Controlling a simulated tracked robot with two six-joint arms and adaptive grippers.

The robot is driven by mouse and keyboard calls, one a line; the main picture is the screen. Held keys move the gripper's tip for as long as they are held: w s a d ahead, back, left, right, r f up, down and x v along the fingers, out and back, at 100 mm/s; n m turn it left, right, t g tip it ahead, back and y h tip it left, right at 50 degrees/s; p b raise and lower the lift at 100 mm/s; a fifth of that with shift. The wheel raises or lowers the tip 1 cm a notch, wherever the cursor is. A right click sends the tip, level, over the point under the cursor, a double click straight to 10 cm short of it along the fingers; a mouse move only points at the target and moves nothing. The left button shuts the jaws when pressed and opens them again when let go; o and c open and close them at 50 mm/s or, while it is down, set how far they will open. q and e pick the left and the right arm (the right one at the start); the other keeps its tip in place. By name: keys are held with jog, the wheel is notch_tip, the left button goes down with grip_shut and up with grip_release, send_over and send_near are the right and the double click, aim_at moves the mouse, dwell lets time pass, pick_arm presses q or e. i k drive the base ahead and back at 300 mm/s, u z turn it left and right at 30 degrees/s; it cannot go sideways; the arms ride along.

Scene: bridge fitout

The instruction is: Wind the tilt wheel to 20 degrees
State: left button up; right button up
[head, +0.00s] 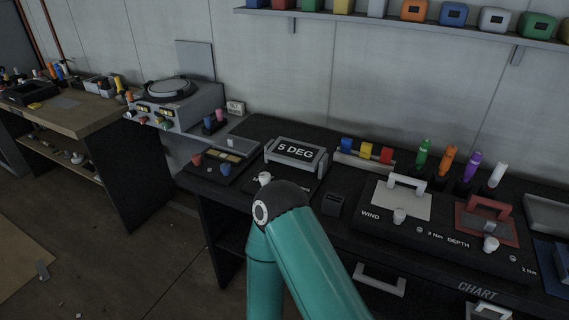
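A tilted sign in a grey frame (295,151) reads "5 DEG" and stands on the dark bench. Just in front of it, a small pale knob (265,177) shows above my teal arm, which may be part of the tilt wheel. The wheel itself I cannot make out; my arm covers the bench there. The arm comes up from the bottom centre, and its rounded joint is close below the knob in the picture. I cannot tell whether they touch. Neither of my grippers is visible.
Right of the sign are small coloured blocks (366,151), a panel marked WIND (401,201), a red DEPTH panel (486,223) and several coloured upright handles. A grey machine (181,104) stands left. A wall shelf (400,17) runs above. Open floor (130,255) lies lower left.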

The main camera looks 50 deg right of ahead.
aim_at(264, 178)
jog(key=z, duration=0.25)
jog(key=i, duration=0.8)
jog(key=z, duration=0.45)
jog(key=k, duration=0.95)
jog(key=z, duration=0.2)
jog(key=i, duration=0.95)
jog(key=u, duration=0.1)
